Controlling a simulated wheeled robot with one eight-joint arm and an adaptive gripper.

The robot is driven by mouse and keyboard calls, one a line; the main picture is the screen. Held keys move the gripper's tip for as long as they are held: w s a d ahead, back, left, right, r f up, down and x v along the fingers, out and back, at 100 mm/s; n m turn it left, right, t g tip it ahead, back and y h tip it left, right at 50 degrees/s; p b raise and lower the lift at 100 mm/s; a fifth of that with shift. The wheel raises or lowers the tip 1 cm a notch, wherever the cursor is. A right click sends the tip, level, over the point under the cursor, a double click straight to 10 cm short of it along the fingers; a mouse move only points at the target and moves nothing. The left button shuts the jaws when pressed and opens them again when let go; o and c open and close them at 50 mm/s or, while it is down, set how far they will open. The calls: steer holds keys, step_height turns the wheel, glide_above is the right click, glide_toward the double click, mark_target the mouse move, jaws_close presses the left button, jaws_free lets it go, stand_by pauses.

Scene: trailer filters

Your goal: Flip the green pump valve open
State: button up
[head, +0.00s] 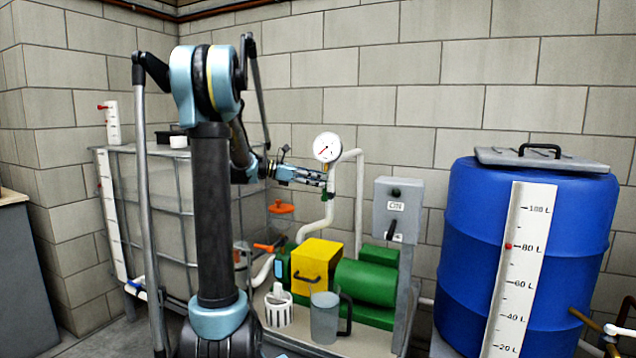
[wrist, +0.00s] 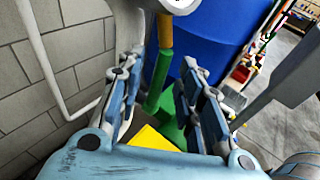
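A small green piece (head: 325,197), which looks like the green pump valve, sits below the round gauge (head: 327,148) on the pump's pipework. In the wrist view a green bar (wrist: 158,82) hangs below a brass-coloured fitting (wrist: 165,32), between and beyond my fingers. My gripper (head: 326,180) is raised beside the gauge, just above the green piece. In the wrist view my gripper (wrist: 160,68) has its two fingers apart with nothing held. I cannot tell whether a finger touches the valve. The valve is partly hidden in the head view.
A white pipe (head: 359,190) rises behind the gripper. A grey switch box (head: 396,208) and blue barrel (head: 460,250) stand right.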

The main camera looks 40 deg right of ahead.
steer(key=v, duration=0.6)
steer(key=shift+w+a, duration=0.25)
steer(key=shift+a, duration=0.1)
